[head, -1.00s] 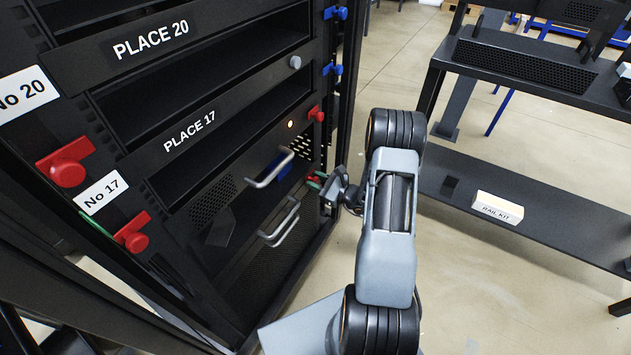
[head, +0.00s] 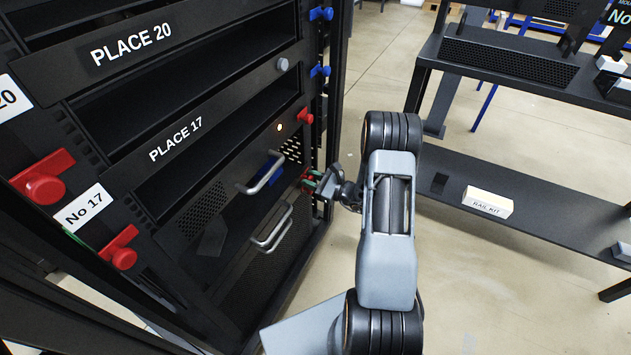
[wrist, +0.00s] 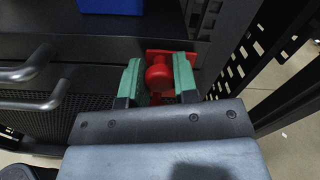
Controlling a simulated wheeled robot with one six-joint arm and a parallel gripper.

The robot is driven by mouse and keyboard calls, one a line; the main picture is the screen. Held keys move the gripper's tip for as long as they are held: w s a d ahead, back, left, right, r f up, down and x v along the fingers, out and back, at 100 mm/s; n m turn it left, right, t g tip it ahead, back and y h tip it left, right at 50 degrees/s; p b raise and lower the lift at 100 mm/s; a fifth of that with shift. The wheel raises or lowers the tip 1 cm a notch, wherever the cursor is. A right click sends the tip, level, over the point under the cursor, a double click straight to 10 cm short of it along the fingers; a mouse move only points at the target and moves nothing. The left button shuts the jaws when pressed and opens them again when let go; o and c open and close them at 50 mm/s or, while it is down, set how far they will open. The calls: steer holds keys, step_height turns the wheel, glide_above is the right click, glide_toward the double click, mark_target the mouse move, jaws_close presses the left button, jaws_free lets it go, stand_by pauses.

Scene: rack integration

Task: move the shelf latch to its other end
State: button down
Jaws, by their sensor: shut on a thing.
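The shelf latch is a red knob (wrist: 158,75) on a red plate at the rack's right post, seen in the wrist view. My gripper (wrist: 158,82) has its two green fingers on either side of this knob and is shut on it. In the head view my gripper (head: 318,183) is at the right post, low beside the drawer handles. There the latch is mostly hidden, with only a bit of red showing by the fingers.
Other red latches (head: 118,248) and blue latches (head: 320,71) sit on the rack posts. Metal handles (head: 262,174) stick out left of my gripper. A dark shelf with a rail kit box (head: 487,202) stands to the right, with open floor between.

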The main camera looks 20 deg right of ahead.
steer(key=c, duration=1.1)
jaws_free()
steer(key=shift+w+d, duration=0.2)
steer(key=shift+d, duration=0.05)
steer(key=shift+o, duration=1.1)
steer(key=shift+a, duration=0.15)
steer(key=shift+s, duration=0.1)
steer(key=p+v, duration=0.1)
steer(key=v, duration=1.2)
steer(key=shift+s+p, duration=0.35)
steer(key=shift+p, duration=0.05)
